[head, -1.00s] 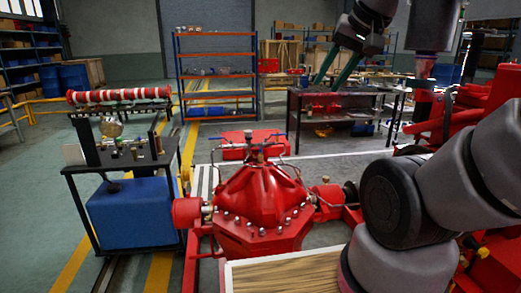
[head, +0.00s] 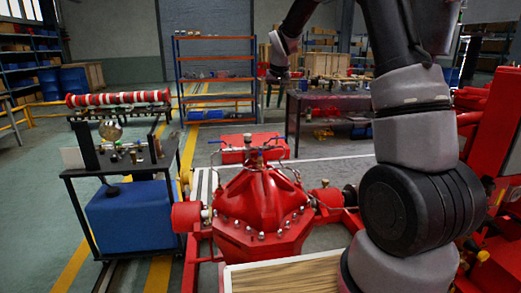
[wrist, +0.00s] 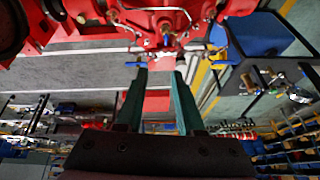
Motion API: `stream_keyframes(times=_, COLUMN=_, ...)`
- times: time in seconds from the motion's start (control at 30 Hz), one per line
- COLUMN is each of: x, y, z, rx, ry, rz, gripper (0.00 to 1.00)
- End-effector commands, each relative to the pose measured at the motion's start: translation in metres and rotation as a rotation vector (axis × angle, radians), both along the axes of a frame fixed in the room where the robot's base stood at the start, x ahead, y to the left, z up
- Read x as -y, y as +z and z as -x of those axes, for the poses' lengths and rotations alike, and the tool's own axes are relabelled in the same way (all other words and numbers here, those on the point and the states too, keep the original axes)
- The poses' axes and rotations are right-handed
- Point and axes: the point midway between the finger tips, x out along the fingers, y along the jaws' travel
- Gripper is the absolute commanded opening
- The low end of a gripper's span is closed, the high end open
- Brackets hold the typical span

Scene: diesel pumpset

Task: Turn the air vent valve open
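The red pump casing (head: 258,208) stands in the middle of the head view, with small pipes and valve fittings (head: 250,152) on top. Blue handles show there, one at the left (head: 215,141) and one near the middle (head: 268,141). I cannot tell which is the air vent valve. My gripper (wrist: 160,74) has two green fingers spread apart with nothing held between them. The fingers point toward the fittings; contact cannot be told. In the head view my wrist hangs beyond the pump top.
A black stand with a blue tank (head: 130,215) is left of the pump. A dark workbench (head: 330,110) and an orange-framed shelf (head: 217,75) stand behind. Red machinery (head: 495,130) fills the right side. Open floor lies behind the pump.

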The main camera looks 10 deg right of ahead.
Motion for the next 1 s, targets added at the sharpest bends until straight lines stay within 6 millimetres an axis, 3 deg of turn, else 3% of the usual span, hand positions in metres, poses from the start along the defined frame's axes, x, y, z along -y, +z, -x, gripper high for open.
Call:
stream_keyframes(times=0.03, x=-0.006, y=-0.028, z=-0.02, rx=-0.016, ry=0.016, rz=0.013, gripper=0.37)
stream_keyframes(times=0.1, x=-0.012, y=-0.058, z=-0.041, rx=-0.026, ry=0.036, rz=0.029, gripper=0.37)
stream_keyframes(times=0.3, x=-0.024, y=-0.124, z=-0.08, rx=-0.042, ry=0.076, rz=0.059, gripper=0.37)
stream_keyframes(times=0.63, x=-0.028, y=-0.162, z=-0.096, rx=-0.048, ry=0.089, rz=0.069, gripper=0.37)
stream_keyframes(times=1.0, x=-0.027, y=-0.224, z=-0.122, rx=-0.048, ry=0.088, rz=0.069, gripper=0.37)
